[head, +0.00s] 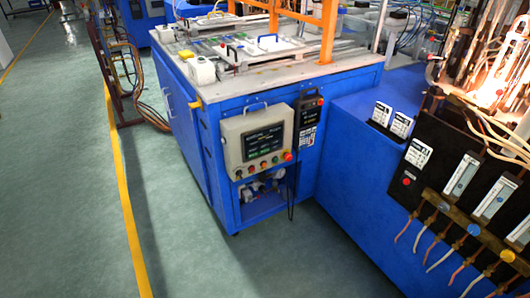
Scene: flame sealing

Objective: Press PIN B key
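A beige control box (258,141) hangs on the front of a blue workbench, with a dark screen (263,143) and a row of small coloured buttons below it. A dark narrow device (307,122) with a small display and a white label hangs to its right, with a black cable below it. I cannot read a PIN B key on either one; the lettering is too small. Neither of my grippers shows in the head view.
The blue workbench (206,150) carries trays and a white container (202,70). A lower blue cabinet (350,160) joins it at right, near a black panel (427,185) with valves, hoses and bright flames behind. Open green floor (60,180) lies at left.

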